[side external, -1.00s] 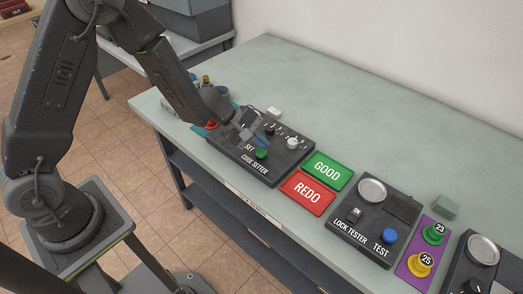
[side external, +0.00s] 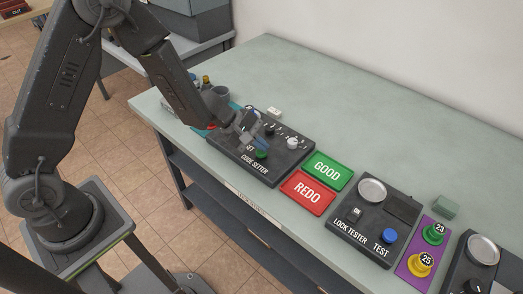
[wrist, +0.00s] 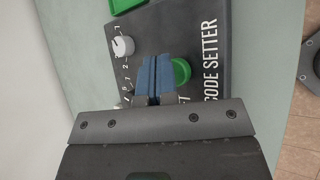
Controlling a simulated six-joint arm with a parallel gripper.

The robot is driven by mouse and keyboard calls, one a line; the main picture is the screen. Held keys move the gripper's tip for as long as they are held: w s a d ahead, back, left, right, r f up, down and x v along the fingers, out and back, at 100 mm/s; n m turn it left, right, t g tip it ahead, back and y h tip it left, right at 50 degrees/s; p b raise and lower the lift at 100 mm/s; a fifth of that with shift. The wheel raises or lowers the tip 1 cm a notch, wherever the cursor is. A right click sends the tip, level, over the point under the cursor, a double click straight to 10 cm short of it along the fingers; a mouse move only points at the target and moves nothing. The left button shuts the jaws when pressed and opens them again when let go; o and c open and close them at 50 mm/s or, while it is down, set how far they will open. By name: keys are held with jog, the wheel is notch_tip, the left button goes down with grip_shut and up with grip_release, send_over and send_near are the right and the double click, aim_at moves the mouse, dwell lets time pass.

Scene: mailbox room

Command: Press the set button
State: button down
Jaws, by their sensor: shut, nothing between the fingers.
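The code setter (side external: 290,161) is a dark box on the table with a white dial (side external: 292,143) and a green set button (side external: 261,155). My gripper (side external: 262,142) is over the box, its blue fingertips shut and empty, close above and beside the green button. In the wrist view the fingertips (wrist: 156,75) are together over the box, and the green button (wrist: 181,71) shows just to their right, partly covered by them. The white dial (wrist: 123,46) is to their upper left. I cannot tell whether the fingertips touch the button.
A green GOOD mat (side external: 327,170) and a red REDO mat (side external: 307,193) lie right of the box. Beyond them are the lock tester (side external: 346,228) with a blue TEST button (side external: 390,236) and a purple mat (side external: 410,259) with numbered pieces.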

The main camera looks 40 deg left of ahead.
aim_at(260, 153)
jog(key=shift+f, duration=0.45)
dwell(0.3)
jog(key=shift+r, duration=0.95)
jog(key=shift+r, duration=0.1)
jog(key=shift+r, duration=2.4)
